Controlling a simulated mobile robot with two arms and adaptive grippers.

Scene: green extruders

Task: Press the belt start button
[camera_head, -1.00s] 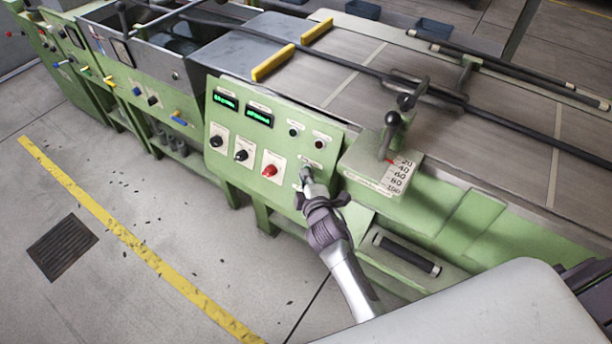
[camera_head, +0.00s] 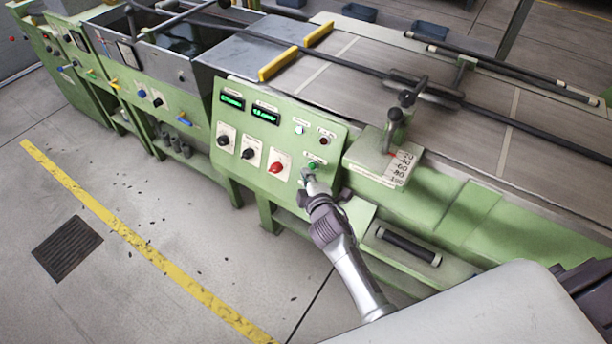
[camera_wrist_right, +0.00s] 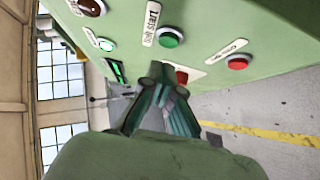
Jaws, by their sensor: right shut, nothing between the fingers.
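The green control panel (camera_head: 237,152) faces me in the head view. The green button (camera_head: 313,165) sits at its lower right. In the right wrist view this green button (camera_wrist_right: 171,38) is beside a label, with a red button (camera_wrist_right: 238,63) to its right. My right gripper (camera_head: 311,184) is shut and empty, its tip just below the green button in the head view. In the wrist view the shut fingers (camera_wrist_right: 163,82) appear below the green button. I cannot tell whether they touch the panel. A lamp (camera_head: 299,129) glows white. My left gripper is not visible.
The panel carries two lit displays (camera_head: 265,114), two black knobs (camera_head: 248,153) and a red knob (camera_head: 275,168). A lever (camera_head: 395,116) with a number scale stands to the right. The belt (camera_head: 370,88) runs behind. Open floor (camera_head: 150,200) lies front left.

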